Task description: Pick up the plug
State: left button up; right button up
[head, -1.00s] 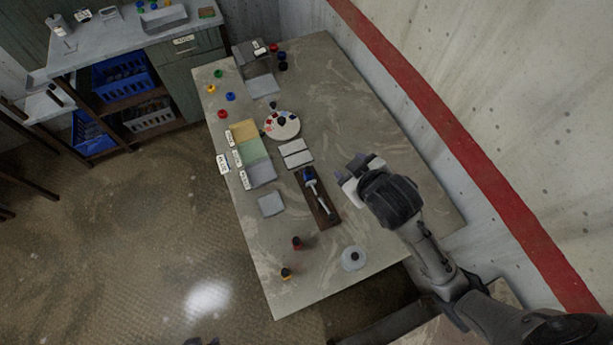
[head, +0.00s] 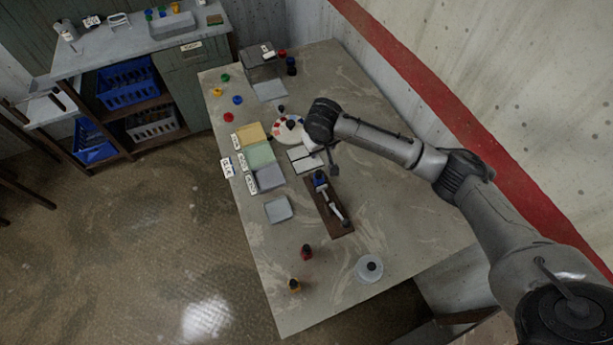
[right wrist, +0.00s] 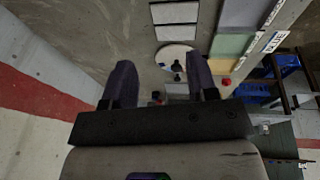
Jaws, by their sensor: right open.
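No piece is clearly marked as the plug. Small black-topped pieces that could be it include a red one (head: 306,252) and a yellow one (head: 294,285) near the table's front edge. A black knob stands on the round white disc (head: 284,130), which also shows in the right wrist view (right wrist: 172,55). My right gripper (right wrist: 161,85) is open, above the table by this disc. A small dark and reddish thing shows between its fingers, partly hidden by the gripper body; I cannot tell what it is. In the head view my wrist partly covers the disc. My left gripper is out of view.
A brown board (head: 338,224) with a blue-and-white tool lies in front of the white tiles (head: 306,159). Coloured mats (head: 262,155) lie left. A clear round container (head: 368,268) stands at the front.

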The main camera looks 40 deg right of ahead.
aim_at(319, 172)
jog(key=f+m, duration=0.2)
jog(key=f, duration=0.3)
jog(key=f+m, duration=0.2)
jog(key=f, duration=0.2)
jog(key=f+m+g, duration=0.1)
jog(key=f+m, duration=0.2)
jog(key=f, duration=0.2)
jog(key=shift+w+d+f+y+b, duration=0.2)
jog(key=shift+f+y+b, duration=0.1)
jog(key=shift+y, duration=0.1)
jog(key=shift+c, duration=0.2)
grip_shut()
dwell(0.4)
